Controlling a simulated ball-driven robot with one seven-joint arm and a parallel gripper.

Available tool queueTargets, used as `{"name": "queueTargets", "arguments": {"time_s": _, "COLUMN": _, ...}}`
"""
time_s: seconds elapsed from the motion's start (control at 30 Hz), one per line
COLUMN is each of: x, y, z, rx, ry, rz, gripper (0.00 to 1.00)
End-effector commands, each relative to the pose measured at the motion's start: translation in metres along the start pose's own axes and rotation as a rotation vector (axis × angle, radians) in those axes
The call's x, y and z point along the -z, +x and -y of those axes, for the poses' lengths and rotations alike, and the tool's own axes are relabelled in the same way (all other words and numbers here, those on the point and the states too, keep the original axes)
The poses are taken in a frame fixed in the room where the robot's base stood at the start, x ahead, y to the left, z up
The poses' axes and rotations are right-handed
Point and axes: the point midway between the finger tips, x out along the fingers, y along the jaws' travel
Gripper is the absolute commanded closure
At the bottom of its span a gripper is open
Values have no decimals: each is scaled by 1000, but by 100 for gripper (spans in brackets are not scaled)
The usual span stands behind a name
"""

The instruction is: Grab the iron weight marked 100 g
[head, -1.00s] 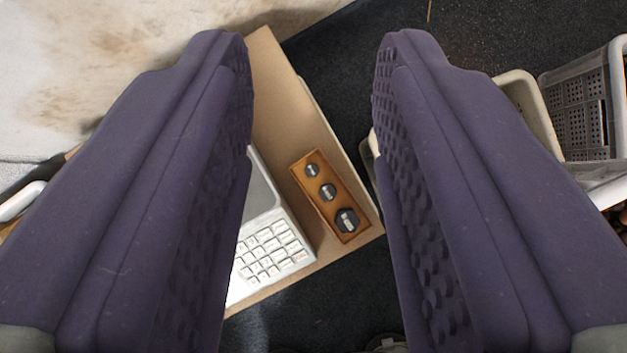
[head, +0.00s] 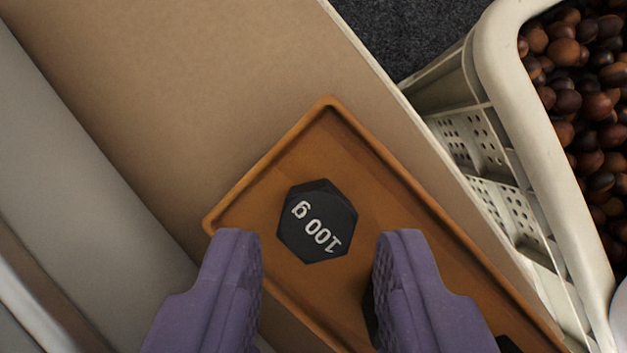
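The iron weight marked 100 g (head: 317,221) is a black hexagonal block with white lettering that reads upside down in the head view. It sits near the upper end of a brown wooden tray (head: 268,165). My gripper (head: 318,250) has purple padded fingers, apart and empty. The fingertips lie just below the weight in the picture, one to the left and one to the right. Another dark weight (head: 369,310) is partly hidden behind the right finger. A further dark piece (head: 508,344) shows at the bottom edge.
The tray rests on a tan board-like surface (head: 190,80). A pale perforated crate (head: 510,70) full of brown chestnuts (head: 590,110) stands close on the right. A grey-white object (head: 70,180) lies along the left. Dark floor (head: 395,35) shows at the top.

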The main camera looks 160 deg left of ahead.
Motion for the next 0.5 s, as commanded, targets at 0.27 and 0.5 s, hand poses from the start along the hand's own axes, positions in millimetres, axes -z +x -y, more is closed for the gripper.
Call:
{"name": "queueTargets", "arguments": {"time_s": 0.27, "x": -1, "y": 29, "z": 0, "rx": 0, "ry": -1, "rz": -1, "gripper": 64}}
{"name": "queueTargets", "arguments": {"time_s": 0.5, "x": 0, "y": 27, "z": 0, "rx": 0, "ry": -1, "rz": -1, "gripper": 83}}
